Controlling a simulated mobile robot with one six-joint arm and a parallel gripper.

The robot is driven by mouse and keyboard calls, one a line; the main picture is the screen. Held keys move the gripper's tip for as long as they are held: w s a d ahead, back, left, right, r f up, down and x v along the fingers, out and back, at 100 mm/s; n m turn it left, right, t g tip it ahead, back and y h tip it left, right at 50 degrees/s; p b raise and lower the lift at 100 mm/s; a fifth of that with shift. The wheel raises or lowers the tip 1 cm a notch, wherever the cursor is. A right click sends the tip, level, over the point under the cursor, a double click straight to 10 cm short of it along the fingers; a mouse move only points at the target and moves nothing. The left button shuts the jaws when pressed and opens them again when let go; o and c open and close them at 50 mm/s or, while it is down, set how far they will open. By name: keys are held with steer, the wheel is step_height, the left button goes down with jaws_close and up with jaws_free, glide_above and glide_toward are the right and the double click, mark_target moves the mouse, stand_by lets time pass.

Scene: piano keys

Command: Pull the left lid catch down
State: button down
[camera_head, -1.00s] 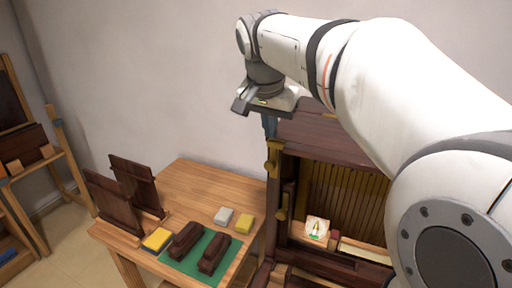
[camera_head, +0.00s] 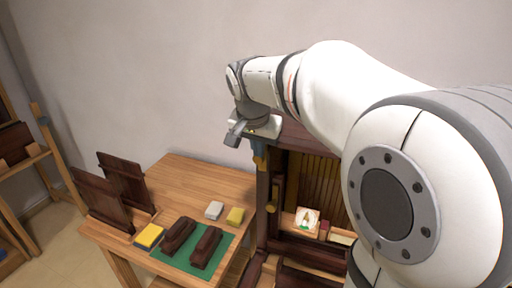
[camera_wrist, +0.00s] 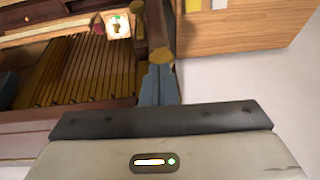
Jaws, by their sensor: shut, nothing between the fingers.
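The dark wooden piano case has a left post carrying an upper brass catch (camera_head: 261,161) and a lower brass fitting (camera_head: 271,207). My gripper (camera_head: 259,146) points down with its blue fingertips at the top of the upper catch. Its fingers are shut and hold nothing. In the wrist view the blue fingertips (camera_wrist: 158,84) sit right by the brass catch (camera_wrist: 162,54) at the post's end. I cannot tell whether they touch it. The case's right part is hidden behind my arm.
A wooden table (camera_head: 187,178) stands left of the case, with dark blocks on a green mat (camera_head: 220,247), yellow and white blocks, and upright dark boards (camera_head: 101,199). A white card (camera_head: 307,220) stands inside the case. A wooden rack (camera_head: 38,160) is at far left.

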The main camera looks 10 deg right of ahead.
steer(key=shift+f+b, duration=1.3)
steer(key=shift+f, duration=0.3)
steer(key=shift+s, duration=0.1)
step_height(320, 180, up, 14)
steer(key=p, duration=0.2)
glide_above(258, 159)
steer(key=s+a, duration=0.2)
steer(key=s, duration=0.3)
steer(key=shift+d+f, duration=0.1)
steer(key=shift+f, duration=0.05)
steer(key=s+f+n+y, duration=0.1)
steer(key=s+f+n, duration=0.2)
steer(key=s+f, duration=0.5)
steer(key=s+d+f+n+y, duration=0.1)
steer(key=s+f+n, duration=0.3)
steer(key=s+f, duration=0.5)
step_height(258, 159, down, 4)
steer(key=shift+f+g, duration=0.2)
steer(key=shift+g, duration=0.2)
